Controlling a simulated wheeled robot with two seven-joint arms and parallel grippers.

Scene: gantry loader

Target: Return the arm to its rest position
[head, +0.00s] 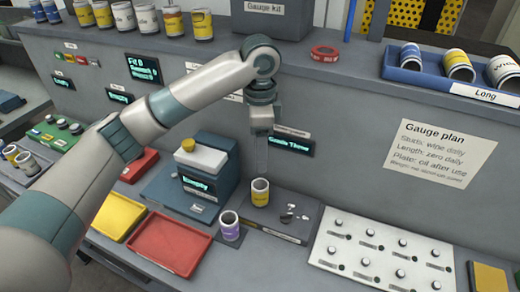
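My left arm comes in from the left and bends at the elbow over the bench. My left gripper (261,165) points down, a little above a yellow-and-white cylinder (260,193). It looks apart from the cylinder. The fingers are seen edge-on, so whether they are open or shut does not show. The cylinder stands upright on a dark plate (285,229) with several small metal pieces beside it. My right gripper is not in view.
A purple-and-white cylinder (230,227) stands left of the plate. Behind it is a blue-grey device (212,167) with a lit display. Red tray (168,246), yellow tray (119,216) and white studded board (385,257) flank it. A shelf above holds a gauge kit box (272,20).

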